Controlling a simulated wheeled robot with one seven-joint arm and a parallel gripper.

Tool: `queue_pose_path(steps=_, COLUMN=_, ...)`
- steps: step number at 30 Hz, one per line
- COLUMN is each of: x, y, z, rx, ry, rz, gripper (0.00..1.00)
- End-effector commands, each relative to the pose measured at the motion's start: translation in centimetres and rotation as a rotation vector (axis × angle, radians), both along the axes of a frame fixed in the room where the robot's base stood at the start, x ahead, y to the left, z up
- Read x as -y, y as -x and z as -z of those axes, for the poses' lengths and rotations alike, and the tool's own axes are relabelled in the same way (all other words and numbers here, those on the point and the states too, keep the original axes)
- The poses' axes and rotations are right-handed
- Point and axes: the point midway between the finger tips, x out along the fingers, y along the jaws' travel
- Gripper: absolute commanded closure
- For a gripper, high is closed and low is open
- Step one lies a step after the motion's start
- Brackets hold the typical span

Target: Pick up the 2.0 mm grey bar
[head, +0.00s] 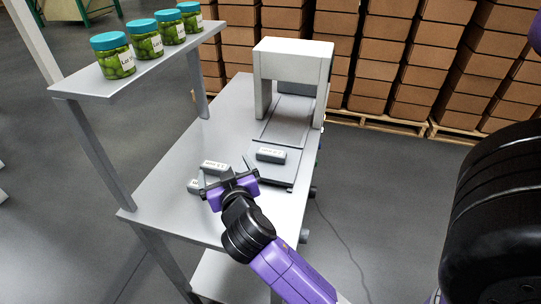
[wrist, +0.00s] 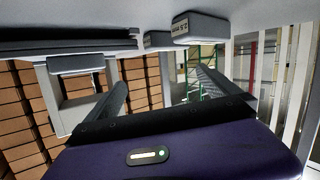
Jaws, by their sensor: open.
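Three grey bars with white labels show in the head view. One bar (head: 214,167) lies on the table just beyond my gripper. A second bar (head: 194,186) lies left of it, partly hidden by my gripper. A third bar (head: 270,155) rests on the machine's front plate. Head-view labels are too small to read. In the upside-down wrist view, the nearest bar (wrist: 200,29) has a label that looks like 2.5 mm, but I cannot be sure. Another bar (wrist: 157,40) lies beside it. My gripper (head: 226,171) is open and empty, low over the table's near part.
A grey arch-shaped machine (head: 293,62) stands on the table (head: 177,165), its flat plate reaching toward me on the right. A raised shelf (head: 130,77) with several green jars (head: 113,56) runs along the left. Stacked boxes (head: 385,50) stand behind. The table's front-left is clear.

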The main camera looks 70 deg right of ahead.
Motion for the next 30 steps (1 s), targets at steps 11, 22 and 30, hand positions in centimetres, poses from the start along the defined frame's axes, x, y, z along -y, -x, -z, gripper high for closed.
queue_pose_path(steps=11, x=6.8, y=7.5, z=0.1, rx=0.059, ry=-0.159, rz=0.616, gripper=0.00)
queue_pose_path(steps=22, x=9.6, y=8.1, z=1.6, rx=0.067, ry=-0.174, rz=0.659, gripper=0.00)
queue_pose_path(steps=30, x=13.0, y=7.7, z=3.0, rx=0.067, ry=-0.174, rz=0.658, gripper=0.00)
